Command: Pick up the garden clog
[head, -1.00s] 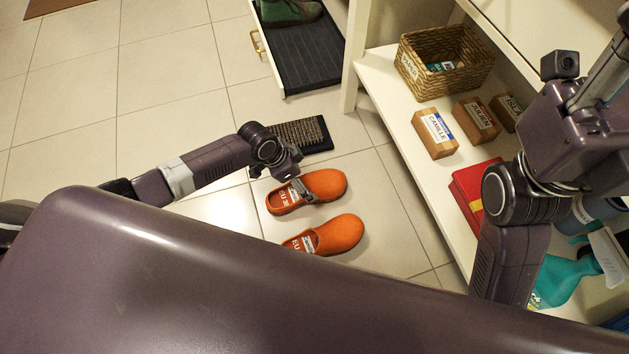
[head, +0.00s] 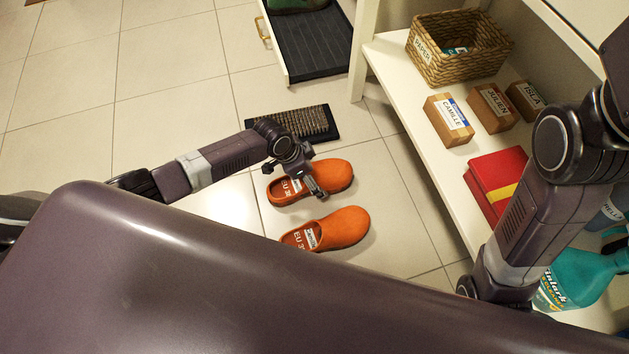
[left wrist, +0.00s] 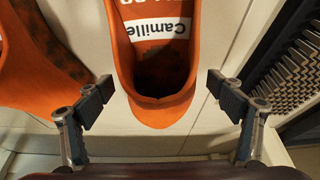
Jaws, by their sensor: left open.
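Two orange garden clogs lie on the tiled floor, toes to the right in the head view. The farther clog (head: 335,175) is partly covered by my left gripper (head: 313,184); the nearer clog (head: 345,228) lies in front of it. The other clog (left wrist: 35,60) is at the left there. My right gripper is out of view; only its arm shows.
A bristle mat (head: 300,122) lies just beyond the clogs, also in the wrist view (left wrist: 295,75). A low white shelf (head: 400,115) at the right holds a basket (head: 458,65), small labelled boxes, a red box (head: 485,190) and a teal spray bottle (head: 580,280).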

